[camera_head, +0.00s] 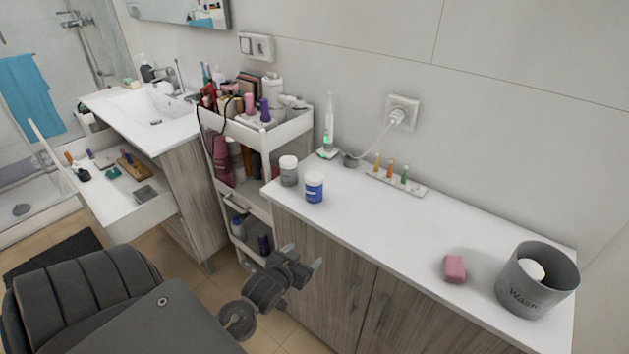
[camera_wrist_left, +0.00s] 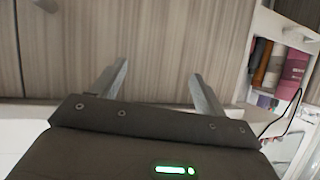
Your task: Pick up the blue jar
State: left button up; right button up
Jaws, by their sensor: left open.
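The blue jar (camera_head: 314,187) has a white lid and stands upright near the left end of the white counter, close to its front edge. My left gripper (camera_head: 305,265) is in front of the wooden cabinet, below the counter top and below the jar, apart from it. In the left wrist view the two fingers of my left gripper (camera_wrist_left: 155,85) are spread with nothing between them, and cabinet wood lies behind them. The jar does not show in the left wrist view. My right gripper is not in view.
A grey jar (camera_head: 289,171) stands just left of the blue jar. An electric toothbrush (camera_head: 328,130), a rack of small brushes (camera_head: 397,181), a pink soap (camera_head: 454,269) and a grey bin (camera_head: 537,280) are on the counter. A cosmetics cart (camera_head: 289,133) stands left.

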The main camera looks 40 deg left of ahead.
pick_arm(q)
notch_tip(320, 180, up, 8)
jog(key=t, duration=0.2)
jog(key=n+t+y, duration=0.1)
jog(key=t, duration=0.2)
send_near(310, 186)
jog(key=x, duration=0.4)
jog(key=p+x, duration=0.1)
jog(key=x, duration=0.2)
jog(key=shift+w+d+f+p, duration=0.1)
jog(key=shift+w+d+p, duration=0.05)
jog(key=shift+w+p, duration=0.2)
jog(key=shift+w+r, duration=0.2)
jog(key=shift+w, duration=0.1)
jog(key=p+x, duration=0.1)
jog(key=x, duration=0.3)
jog(key=shift+s+a+f+p, duration=0.1)
jog(key=shift+s+a+p, duration=0.05)
jog(key=shift+a+p, duration=0.25)
jog(key=shift+w+f, duration=0.1)
jog(key=shift+w, duration=0.25)
jog(key=shift+s, duration=0.1)
